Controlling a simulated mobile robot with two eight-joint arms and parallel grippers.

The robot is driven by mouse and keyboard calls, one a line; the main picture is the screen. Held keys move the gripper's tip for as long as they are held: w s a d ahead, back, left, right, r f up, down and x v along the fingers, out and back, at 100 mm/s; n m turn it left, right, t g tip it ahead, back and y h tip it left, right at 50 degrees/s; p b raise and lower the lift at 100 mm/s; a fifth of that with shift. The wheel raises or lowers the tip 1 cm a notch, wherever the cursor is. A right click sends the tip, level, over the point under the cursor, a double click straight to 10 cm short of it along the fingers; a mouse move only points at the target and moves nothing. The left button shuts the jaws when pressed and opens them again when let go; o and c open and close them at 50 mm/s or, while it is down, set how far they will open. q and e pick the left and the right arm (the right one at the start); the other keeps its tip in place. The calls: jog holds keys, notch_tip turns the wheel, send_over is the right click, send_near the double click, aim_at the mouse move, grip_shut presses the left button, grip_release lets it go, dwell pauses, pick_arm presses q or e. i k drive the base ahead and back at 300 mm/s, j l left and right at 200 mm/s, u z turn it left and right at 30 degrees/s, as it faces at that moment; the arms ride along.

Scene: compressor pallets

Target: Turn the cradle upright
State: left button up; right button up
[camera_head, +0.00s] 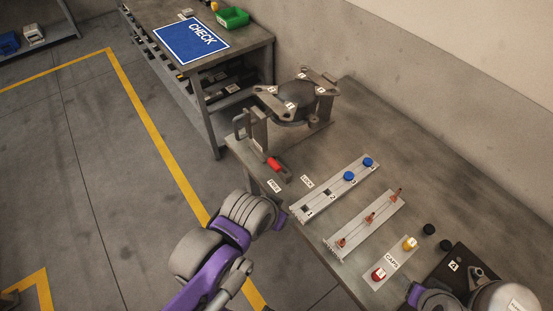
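The cradle (322,91) stands at the far left end of the workbench. A dark round body (293,114) hangs in it below a metal plate with numbered corners, so the load looks upside down. A grey upright handle (240,124) is on its near left side. A red lever (274,164) lies by the FREE (274,185) and LOCK (307,181) labels, closer to FREE. My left arm reaches in from below, its wrist end near the bench's left edge, apart from the cradle; its fingers cannot be made out. A purple part of my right arm shows at the lower right, its fingers out of sight.
A rail with blue caps (368,162), a rail with orange pieces (370,219) and a CAPS strip (392,261) lie on the bench. A grey domed body (505,297) is at the lower right. A CHECK table (255,38) stands behind.

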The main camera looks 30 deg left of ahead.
aim_at(282, 107)
jog(key=u, duration=1.45)
